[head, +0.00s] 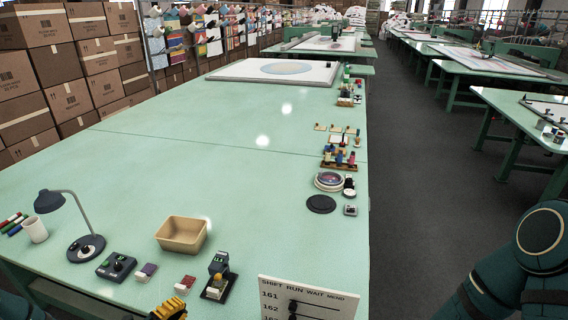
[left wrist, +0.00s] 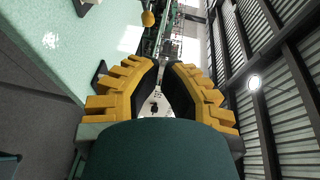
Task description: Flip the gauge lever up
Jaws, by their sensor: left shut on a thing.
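A small dark gauge-like device (head: 217,268) stands on a black base near the table's front edge in the head view. No lever on it can be made out clearly. My left gripper (head: 170,308) shows only as a yellow tip at the bottom edge, left of and nearer than the device, apart from it in the picture. In the left wrist view its yellow and black fingers (left wrist: 164,66) come close together at the tips. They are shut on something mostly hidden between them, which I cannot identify. My right gripper is out of view.
A tan tray (head: 182,236), a black control box (head: 116,265) and a desk lamp (head: 87,246) stand left of the device. A white lettered board (head: 307,298) stands right of it. The green table (head: 150,170) is largely clear in its middle. A yellow ball (left wrist: 148,18) shows in the wrist view.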

